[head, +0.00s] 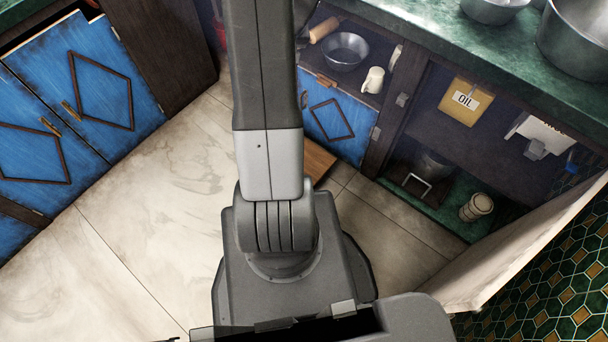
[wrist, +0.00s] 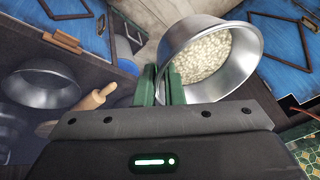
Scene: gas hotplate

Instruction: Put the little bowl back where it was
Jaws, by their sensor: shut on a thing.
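A shiny metal bowl (wrist: 250,72) is in the wrist view, tilted in the picture, with a pale, grainy bottom that looks like small grains. My gripper (wrist: 164,75) has its green fingers shut on the near side of this bowl's wall. In the head view my gripper and the held bowl are hidden; only my arm shows. Another metal bowl (head: 345,51) sits on the open shelf under the counter. It also shows at the left of the wrist view (wrist: 45,83).
The rolling pin shows beside the shelf bowl in the wrist view (wrist: 88,103). A yellow oil tin (head: 466,100) is further right. Large pans (head: 578,38) are on the green counter (head: 430,35).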

